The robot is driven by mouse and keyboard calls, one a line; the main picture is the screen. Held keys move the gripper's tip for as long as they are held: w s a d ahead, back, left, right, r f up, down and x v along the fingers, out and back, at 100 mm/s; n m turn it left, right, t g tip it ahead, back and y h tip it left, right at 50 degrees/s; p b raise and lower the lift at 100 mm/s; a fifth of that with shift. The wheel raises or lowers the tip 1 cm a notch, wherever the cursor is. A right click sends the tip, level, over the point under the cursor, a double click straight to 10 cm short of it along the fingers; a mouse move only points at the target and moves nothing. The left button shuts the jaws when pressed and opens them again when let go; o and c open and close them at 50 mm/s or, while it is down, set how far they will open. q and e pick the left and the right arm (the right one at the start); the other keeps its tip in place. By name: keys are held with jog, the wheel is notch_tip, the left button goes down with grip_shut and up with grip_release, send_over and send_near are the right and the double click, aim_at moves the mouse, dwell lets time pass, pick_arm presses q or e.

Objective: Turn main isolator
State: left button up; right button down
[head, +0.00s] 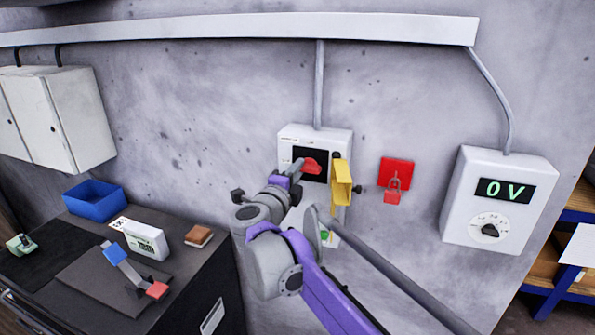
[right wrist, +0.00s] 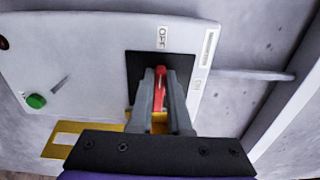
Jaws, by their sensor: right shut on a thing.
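The main isolator is a white wall box (head: 290,134) with a black plate and a red handle (head: 311,166). In the right wrist view the red handle (right wrist: 160,88) sits between the fingers, in front of the black plate (right wrist: 183,66). My right gripper (right wrist: 161,98) is shut on the handle. In the head view my right gripper (head: 298,166) reaches the handle from the left, and my wrist hides part of the box. OFF and ON labels show beside the plate in the wrist view. My left gripper is not in view.
A yellow bracket (head: 342,184) stands out at the box's right side. A red padlock (head: 393,190) hangs on a red plate to its right. A meter box (head: 500,203) reads 0 V. A workbench with a blue bin (head: 95,203) stands at left.

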dwell(0.4)
jog(key=c, duration=0.9)
grip_release()
jog(key=shift+o, duration=0.2)
jog(key=b+v, duration=0.1)
jog(key=v, duration=0.9)
jog(key=shift+s, duration=0.4)
jog(key=shift+a, duration=0.1)
